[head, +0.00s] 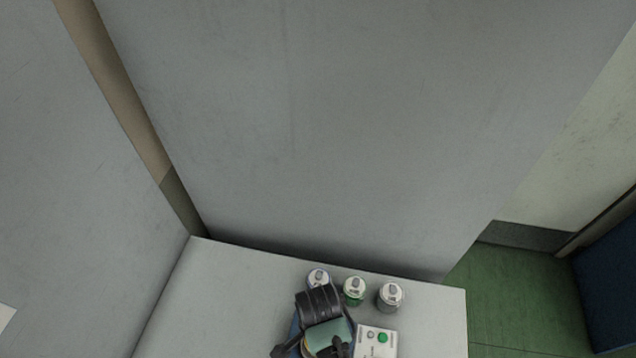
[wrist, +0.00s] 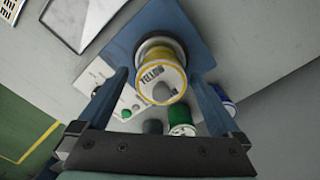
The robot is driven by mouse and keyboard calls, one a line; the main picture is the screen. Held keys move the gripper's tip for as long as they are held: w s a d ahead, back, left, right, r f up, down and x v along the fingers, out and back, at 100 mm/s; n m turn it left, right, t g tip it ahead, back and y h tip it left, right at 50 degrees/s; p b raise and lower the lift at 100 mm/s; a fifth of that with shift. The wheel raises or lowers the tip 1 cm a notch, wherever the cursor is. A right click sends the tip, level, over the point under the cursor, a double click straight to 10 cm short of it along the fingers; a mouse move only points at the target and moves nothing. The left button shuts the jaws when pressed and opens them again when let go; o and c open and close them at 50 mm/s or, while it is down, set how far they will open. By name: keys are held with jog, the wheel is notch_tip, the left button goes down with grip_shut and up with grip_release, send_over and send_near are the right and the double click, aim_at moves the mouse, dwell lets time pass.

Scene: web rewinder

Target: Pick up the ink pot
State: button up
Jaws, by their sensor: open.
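In the wrist view, a yellow ink pot (wrist: 158,75) with a pale labelled lid and a knob stands on a blue square pad (wrist: 200,52). My gripper (wrist: 158,82) is open, with one finger on each side of the yellow pot. I cannot tell whether either finger touches it. In the head view, my arm hides most of this pot and the fingertips. Other pots stand close by: a green one (head: 355,291), a grey one (head: 391,296) and a blue one (head: 318,278). The green pot (wrist: 181,118) and the blue pot (wrist: 229,107) also show in the wrist view.
A white control box (head: 375,341) with a green button sits right of my arm on the grey bench (head: 232,290). Tall grey panels (head: 320,120) rise behind and at the left. The bench's left part is clear. Green floor (head: 520,300) lies beyond its right edge.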

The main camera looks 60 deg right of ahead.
jog(key=shift+f, duration=1.4)
jog(key=c, duration=1.4)
jog(key=shift+w+d, duration=0.1)
grip_shut()
jog(key=shift+r, duration=0.1)
jog(key=shift+r, duration=0.1)
